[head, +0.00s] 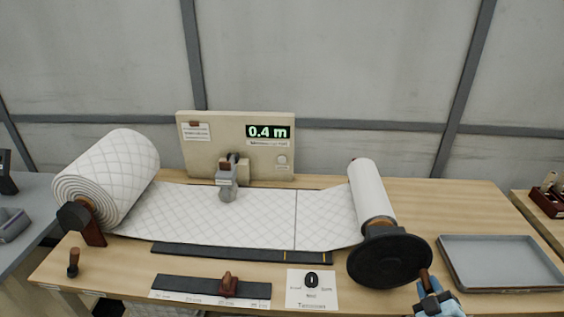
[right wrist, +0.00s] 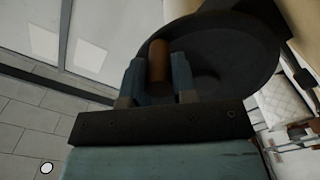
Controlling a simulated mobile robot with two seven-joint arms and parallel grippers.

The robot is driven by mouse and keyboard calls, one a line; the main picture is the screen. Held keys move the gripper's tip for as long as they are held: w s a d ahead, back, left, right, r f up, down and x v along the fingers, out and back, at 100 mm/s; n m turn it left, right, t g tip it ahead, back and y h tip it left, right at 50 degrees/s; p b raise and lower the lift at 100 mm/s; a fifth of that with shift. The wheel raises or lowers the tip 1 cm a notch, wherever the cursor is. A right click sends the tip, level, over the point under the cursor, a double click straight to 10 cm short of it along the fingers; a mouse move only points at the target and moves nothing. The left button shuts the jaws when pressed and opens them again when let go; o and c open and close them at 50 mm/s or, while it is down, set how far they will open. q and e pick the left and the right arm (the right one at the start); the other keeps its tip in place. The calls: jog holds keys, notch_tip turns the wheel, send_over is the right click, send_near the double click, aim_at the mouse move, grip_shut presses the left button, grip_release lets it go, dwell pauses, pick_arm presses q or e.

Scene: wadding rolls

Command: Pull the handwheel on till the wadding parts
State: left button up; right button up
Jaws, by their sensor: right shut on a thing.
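The black handwheel (head: 388,262) sits at the near end of the right-hand roll (head: 371,191). My right gripper (head: 430,285) is shut on the wheel's brown handle (head: 424,277), at the wheel's lower right. In the right wrist view the handle (right wrist: 159,62) stands between the two fingers, with the dark wheel (right wrist: 222,50) behind it. The quilted white wadding (head: 200,215) runs flat from the thick left roll (head: 110,175) to the right-hand roll. A dark line crosses it near the right; I cannot tell whether it is a gap. My left gripper is not in view.
A beige panel (head: 215,150) behind reads 0.4 m, with a grey device (head: 228,180) over the wadding. A dark strip with a brown knob (head: 228,285) and a card (head: 311,290) lie in front. A grey tray (head: 500,262) stands right of the wheel.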

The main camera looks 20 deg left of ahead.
jog(key=shift+s+f, duration=0.1)
jog(key=shift+f, duration=0.25)
jog(key=shift+a+f+b, duration=0.3)
jog(key=shift+f+b, duration=0.4)
jog(key=shift+f, duration=0.1)
jog(key=shift+r, duration=0.1)
jog(key=o, duration=0.9)
jog(key=shift+r, duration=0.1)
jog(key=shift+o, duration=0.2)
